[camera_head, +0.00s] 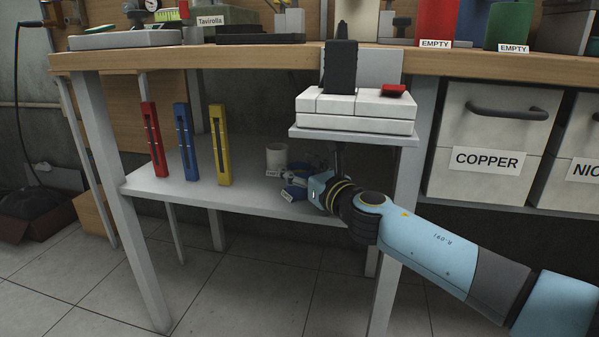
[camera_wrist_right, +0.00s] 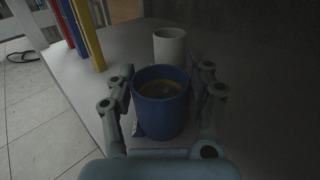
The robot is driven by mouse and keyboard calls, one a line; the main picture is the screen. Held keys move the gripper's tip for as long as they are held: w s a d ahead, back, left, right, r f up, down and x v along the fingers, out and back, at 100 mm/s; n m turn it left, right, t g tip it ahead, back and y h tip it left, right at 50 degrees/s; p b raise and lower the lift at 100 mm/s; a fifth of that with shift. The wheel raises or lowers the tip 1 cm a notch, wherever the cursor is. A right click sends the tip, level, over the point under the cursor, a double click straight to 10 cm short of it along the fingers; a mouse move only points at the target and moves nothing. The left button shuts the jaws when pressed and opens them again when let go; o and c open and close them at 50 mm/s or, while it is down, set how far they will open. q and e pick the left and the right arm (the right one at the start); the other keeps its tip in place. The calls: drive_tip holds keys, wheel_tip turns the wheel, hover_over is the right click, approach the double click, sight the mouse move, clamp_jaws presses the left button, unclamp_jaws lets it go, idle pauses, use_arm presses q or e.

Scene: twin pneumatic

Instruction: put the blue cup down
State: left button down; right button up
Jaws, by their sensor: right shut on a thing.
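The blue cup (camera_wrist_right: 160,114) stands upright between the fingers of my right gripper (camera_wrist_right: 166,120) in the right wrist view, with dark contents inside. The gripper is shut on it. In the head view my right gripper (camera_head: 292,182) is over the lower white shelf (camera_head: 255,198). The blue cup (camera_head: 293,193) is partly hidden there by the gripper. A small label shows at its side. I cannot tell whether the cup's base touches the shelf. My left gripper is not in view.
A white cup (camera_head: 277,157) stands just behind the blue cup. Red (camera_head: 154,140), blue (camera_head: 186,141) and yellow (camera_head: 220,145) upright holders stand to the left on the shelf. A small ledge with a white device (camera_head: 355,108) hangs above my wrist. A table leg (camera_head: 392,230) is close by my arm.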

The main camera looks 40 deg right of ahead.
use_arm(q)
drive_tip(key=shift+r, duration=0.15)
use_arm(e)
drive_tip(key=o, duration=1.3)
drive_tip(key=shift+o, duration=0.2)
drive_tip(key=shift+s, duration=0.2)
drive_tip(key=s, duration=0.5)
drive_tip(key=shift+s+a+f+b, duration=0.1)
drive_tip(key=shift+a+b, duration=0.15)
drive_tip(key=shift+b, duration=0.05)
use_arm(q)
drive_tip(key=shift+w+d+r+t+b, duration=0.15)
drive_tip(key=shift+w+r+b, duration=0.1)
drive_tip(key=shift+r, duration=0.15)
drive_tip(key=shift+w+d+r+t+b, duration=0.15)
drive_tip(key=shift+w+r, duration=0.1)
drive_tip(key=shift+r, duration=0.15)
use_arm(e)
drive_tip(key=s, duration=0.6)
drive_tip(key=shift+s+a+r, duration=0.2)
drive_tip(key=shift+s+a, duration=0.05)
drive_tip(key=shift+a, duration=0.05)
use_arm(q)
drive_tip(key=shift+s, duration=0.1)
